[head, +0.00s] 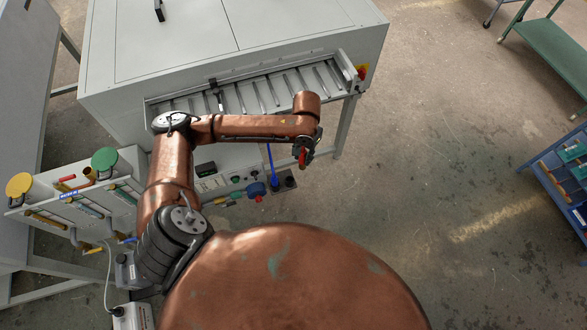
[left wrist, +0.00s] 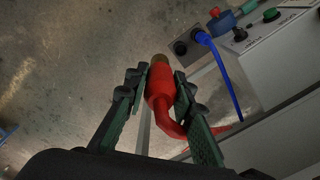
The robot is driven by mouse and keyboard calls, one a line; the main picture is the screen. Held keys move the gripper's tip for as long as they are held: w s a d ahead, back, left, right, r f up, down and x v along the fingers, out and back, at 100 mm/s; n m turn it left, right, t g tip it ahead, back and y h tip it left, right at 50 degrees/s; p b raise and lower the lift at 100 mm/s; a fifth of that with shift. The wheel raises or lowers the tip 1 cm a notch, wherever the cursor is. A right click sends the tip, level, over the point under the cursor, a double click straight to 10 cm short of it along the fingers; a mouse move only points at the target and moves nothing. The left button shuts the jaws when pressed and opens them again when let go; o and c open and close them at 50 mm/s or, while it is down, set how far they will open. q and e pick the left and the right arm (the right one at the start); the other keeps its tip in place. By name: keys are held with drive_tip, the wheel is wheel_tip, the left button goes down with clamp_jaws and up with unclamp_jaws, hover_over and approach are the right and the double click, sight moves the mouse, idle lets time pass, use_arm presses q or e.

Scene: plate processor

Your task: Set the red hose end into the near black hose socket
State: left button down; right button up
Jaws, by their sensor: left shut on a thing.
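My left gripper (head: 303,152) is shut on the red hose end (left wrist: 160,88), a red connector with a brass tip. In the left wrist view the green-padded fingers (left wrist: 155,82) hold it on both sides, and its red hose bends away to the lower right. The near black hose socket (head: 290,181) is on a dark block at the machine's lower front. It also shows in the left wrist view (left wrist: 180,48), with an empty opening. The hose end is in the air, apart from the socket. My right gripper is not in view.
A blue hose (head: 271,165) is plugged into the socket beside the open one. A blue and red knob (head: 256,189) is left of the sockets. The grey machine (head: 190,45) has a slatted conveyor (head: 250,95).

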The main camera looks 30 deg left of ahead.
use_arm(q)
drive_tip(key=a+f+b, duration=0.2)
drive_tip(key=f+b, duration=0.1)
drive_tip(key=f, duration=0.4)
drive_tip(key=w+a+f+b, duration=0.1)
drive_tip(key=a+f+b, duration=0.2)
drive_tip(key=f, duration=0.5)
drive_tip(key=w+a+f+m+b, duration=0.1)
drive_tip(key=a+f+b, duration=0.1)
drive_tip(key=f+b, duration=0.2)
drive_tip(key=shift+w+a+f, duration=0.2)
drive_tip(key=shift+w+f, duration=0.05)
drive_tip(key=shift+f, duration=1.6)
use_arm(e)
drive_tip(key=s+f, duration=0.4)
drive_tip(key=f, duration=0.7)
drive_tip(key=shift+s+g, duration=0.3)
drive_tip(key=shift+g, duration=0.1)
use_arm(q)
drive_tip(key=shift+r, duration=0.1)
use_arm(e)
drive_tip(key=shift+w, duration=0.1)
use_arm(q)
drive_tip(key=shift+s+p, duration=0.1)
drive_tip(key=shift+p, duration=0.6)
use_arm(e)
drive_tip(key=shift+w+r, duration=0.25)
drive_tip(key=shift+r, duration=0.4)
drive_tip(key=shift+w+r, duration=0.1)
